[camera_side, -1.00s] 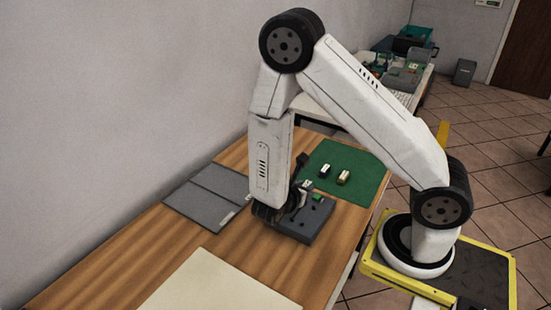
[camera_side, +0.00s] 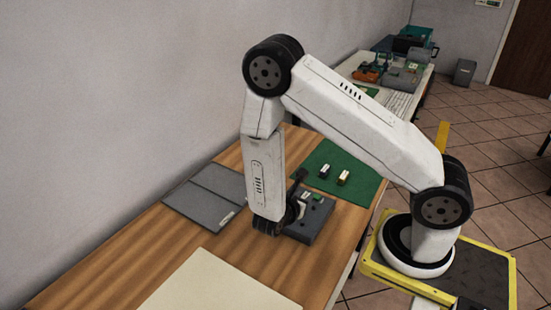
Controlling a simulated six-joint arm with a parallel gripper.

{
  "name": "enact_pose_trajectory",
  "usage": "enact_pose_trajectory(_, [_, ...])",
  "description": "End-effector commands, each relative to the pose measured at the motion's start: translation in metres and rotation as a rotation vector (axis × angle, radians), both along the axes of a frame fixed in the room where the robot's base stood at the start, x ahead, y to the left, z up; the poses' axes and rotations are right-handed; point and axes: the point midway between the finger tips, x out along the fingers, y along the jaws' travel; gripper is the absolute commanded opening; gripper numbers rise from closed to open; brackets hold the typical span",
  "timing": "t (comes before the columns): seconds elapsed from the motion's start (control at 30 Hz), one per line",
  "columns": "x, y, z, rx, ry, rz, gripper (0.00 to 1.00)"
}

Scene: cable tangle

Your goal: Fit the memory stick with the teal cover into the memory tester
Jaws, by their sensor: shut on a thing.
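The memory tester (camera_side: 318,226) is a dark grey box on the wooden table, with a small green part on its top. My gripper (camera_side: 298,210) is low at the tester's left part, largely hidden behind my forearm. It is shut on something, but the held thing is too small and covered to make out. No teal cover can be picked out. I cannot tell whether the held thing touches the tester or is in a slot.
A green mat (camera_side: 330,158) behind the tester bears a dark stick with a white top (camera_side: 325,171) and one with a yellowish top (camera_side: 343,178). A grey folded pad (camera_side: 200,200) lies left, a cream sheet (camera_side: 215,285) in front. Bare table lies between.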

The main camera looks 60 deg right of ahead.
Motion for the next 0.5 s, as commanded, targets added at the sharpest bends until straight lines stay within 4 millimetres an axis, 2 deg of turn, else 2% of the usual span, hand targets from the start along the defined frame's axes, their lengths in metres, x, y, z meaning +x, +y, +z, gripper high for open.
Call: enact_pose_trajectory(0.5, [0.000, 0.000, -0.031, 0.001, 0.000, 0.000, 0.00])
